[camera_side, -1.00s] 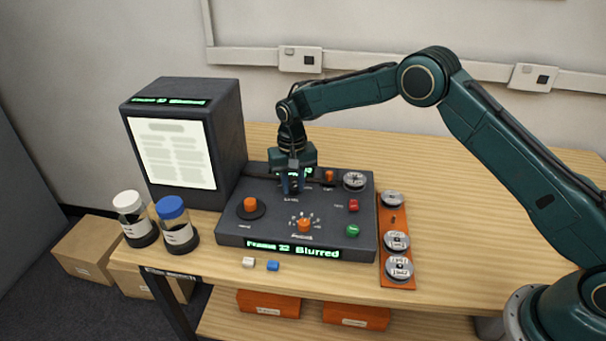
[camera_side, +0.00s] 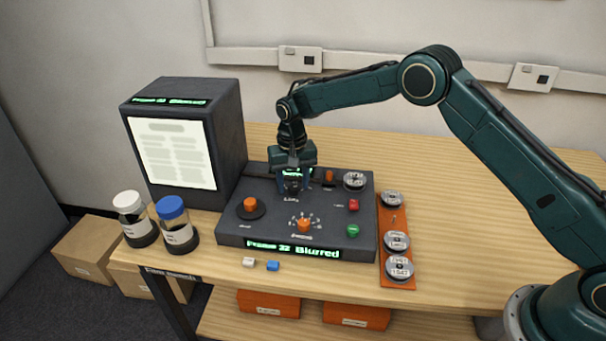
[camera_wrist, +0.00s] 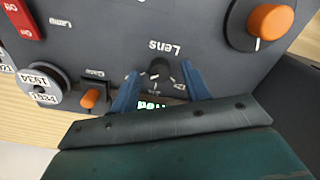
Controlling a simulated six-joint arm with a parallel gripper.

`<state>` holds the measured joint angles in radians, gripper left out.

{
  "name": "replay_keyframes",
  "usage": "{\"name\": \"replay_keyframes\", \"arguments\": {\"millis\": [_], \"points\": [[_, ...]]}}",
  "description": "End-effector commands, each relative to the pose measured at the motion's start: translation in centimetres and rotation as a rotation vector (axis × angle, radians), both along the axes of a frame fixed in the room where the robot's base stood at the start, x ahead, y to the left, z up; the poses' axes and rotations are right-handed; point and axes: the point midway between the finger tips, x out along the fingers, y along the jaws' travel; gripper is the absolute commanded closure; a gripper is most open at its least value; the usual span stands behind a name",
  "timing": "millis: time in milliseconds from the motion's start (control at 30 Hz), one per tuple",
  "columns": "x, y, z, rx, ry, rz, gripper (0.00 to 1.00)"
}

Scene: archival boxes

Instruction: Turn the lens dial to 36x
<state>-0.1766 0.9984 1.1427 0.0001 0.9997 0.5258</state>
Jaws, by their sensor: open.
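The lens dial (camera_wrist: 160,68) is a small dark knob on the control panel, with small marks around it and a "Lens" label. In the wrist view it lies between the two blue fingers of my gripper (camera_wrist: 160,86), which stand apart with a gap on each side. In the side view my gripper (camera_side: 293,182) points down over the back middle of the dark console (camera_side: 270,218) and mostly hides the dial. The dial's exact setting is too small to read.
An orange knob (camera_side: 250,204) and a second orange dial (camera_side: 303,225) sit nearer the front. Red (camera_side: 353,205) and green (camera_side: 352,230) buttons are at right. A small orange lever (camera_side: 329,175) is close beside my gripper. The front display (camera_side: 293,248) reads "Blurred".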

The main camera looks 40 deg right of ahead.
Motion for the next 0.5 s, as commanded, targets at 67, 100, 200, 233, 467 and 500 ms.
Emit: {"name": "replay_keyframes", "arguments": {"millis": [67,100,200,233,467,500], "points": [[0.1,0.0,0.6,0.000,-0.002,0.000,0.53],[0.1,0.0,1.0,0.000,-0.002,0.000,0.53],[0.1,0.0,2.0,0.001,-0.004,0.000,0.53],[0.1,0.0,2.5,0.001,-0.004,0.000,0.53],[0.1,0.0,6.2,0.001,-0.004,0.000,0.53],[0.1,0.0,6.9,0.001,-0.006,0.000,0.53]]}}
